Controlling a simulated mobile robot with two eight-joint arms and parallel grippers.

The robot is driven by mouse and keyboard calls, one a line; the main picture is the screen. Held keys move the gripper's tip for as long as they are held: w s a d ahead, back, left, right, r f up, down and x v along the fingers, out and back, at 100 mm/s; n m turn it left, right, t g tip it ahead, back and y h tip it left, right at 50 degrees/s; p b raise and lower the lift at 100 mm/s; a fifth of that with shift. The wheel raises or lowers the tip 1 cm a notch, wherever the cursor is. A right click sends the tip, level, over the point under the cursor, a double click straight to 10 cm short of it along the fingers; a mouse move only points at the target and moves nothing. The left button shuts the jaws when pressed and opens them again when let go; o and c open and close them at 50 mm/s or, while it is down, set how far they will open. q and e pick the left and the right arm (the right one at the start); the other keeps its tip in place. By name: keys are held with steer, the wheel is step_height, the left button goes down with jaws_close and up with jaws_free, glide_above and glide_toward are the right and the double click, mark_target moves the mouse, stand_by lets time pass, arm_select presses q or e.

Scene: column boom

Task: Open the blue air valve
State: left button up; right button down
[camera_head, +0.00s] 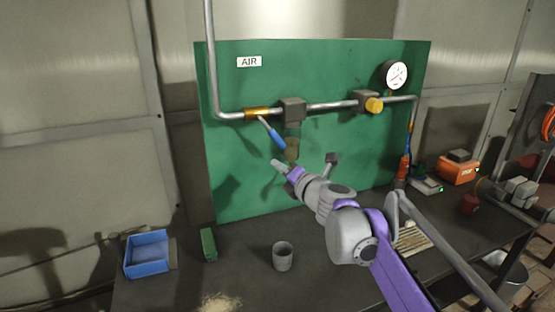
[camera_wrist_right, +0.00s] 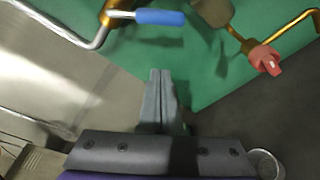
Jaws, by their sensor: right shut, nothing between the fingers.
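The blue air valve has a brass body (camera_head: 257,113) on the grey pipe, below the AIR sign. Its lever slants down and to the right, across the pipe line, and ends in a blue handle (camera_head: 276,137). In the right wrist view the blue handle (camera_wrist_right: 158,17) lies at the top, beside the brass body (camera_wrist_right: 118,14). My right gripper (camera_head: 277,164) is just below the handle's lower end in the head view. In the right wrist view its fingers (camera_wrist_right: 158,72) are together and empty, with a gap to the handle. My left gripper is not in view.
A filter (camera_head: 293,112) hangs right of the valve; a red knob (camera_wrist_right: 265,58) shows near it in the right wrist view. A regulator with yellow knob (camera_head: 374,105) and a gauge (camera_head: 396,75) are farther right. A blue bin (camera_head: 147,252) and grey cup (camera_head: 283,257) stand on the bench.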

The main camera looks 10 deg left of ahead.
mark_target(271, 131)
steer(key=r+p+x, duration=0.1)
steer(key=p+x, duration=0.1)
steer(key=x, duration=0.8)
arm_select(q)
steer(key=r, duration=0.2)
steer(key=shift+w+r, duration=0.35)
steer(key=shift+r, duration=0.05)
arm_select(e)
steer(key=d, duration=0.1)
steer(key=d+r, duration=0.1)
steer(key=d, duration=0.1)
steer(key=shift+w+d+r, duration=0.2)
steer(key=shift+w+d, duration=0.05)
steer(key=shift+w, duration=0.1)
